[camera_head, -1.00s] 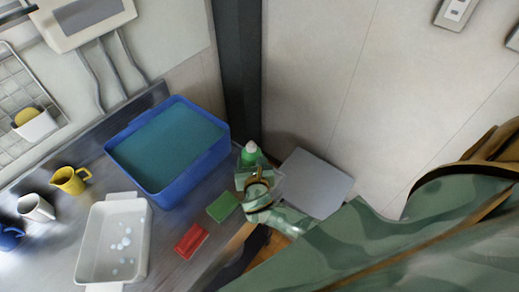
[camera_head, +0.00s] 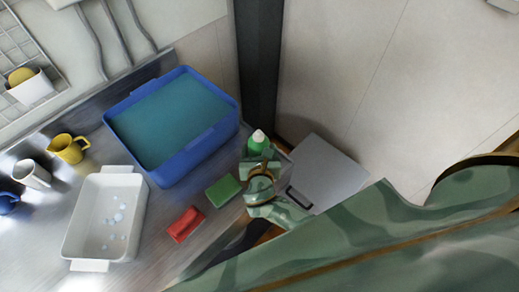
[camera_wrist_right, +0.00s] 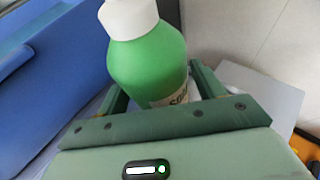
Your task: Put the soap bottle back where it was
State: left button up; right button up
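The soap bottle is green with a white cap and stands out between the fingers of my right gripper in the head view (camera_head: 257,144). My right gripper (camera_head: 260,165) is at the counter's right end, beside the blue tub. In the right wrist view, the green bottle (camera_wrist_right: 150,62) sits between the two fingers of the gripper (camera_wrist_right: 160,100), which press close on both sides; its label is partly hidden. The bottle's base is hidden, so I cannot tell whether it touches the counter. My left gripper is out of view.
A blue tub (camera_head: 160,180) of water stands left of the bottle. A green sponge (camera_head: 223,190) and a red one (camera_head: 186,224) lie nearby. A white tray (camera_head: 75,232), a yellow mug (camera_head: 68,149) and a white mug (camera_head: 32,174) are left. A grey panel (camera_head: 328,172) is right of the gripper.

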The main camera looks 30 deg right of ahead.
jog(key=shift+o, duration=0.4)
jog(key=shift+d, duration=0.1)
jog(key=shift+r, duration=0.2)
jog(key=shift+s+a+r, duration=0.1)
jog(key=shift+s+a, duration=0.15)
jog(key=shift+s, duration=0.05)
jog(key=p+v, duration=0.1)
jog(key=v, duration=1)
jog(key=shift+s+p, duration=0.15)
jog(key=shift+p, duration=0.15)
jog(key=shift+r, duration=0.1)
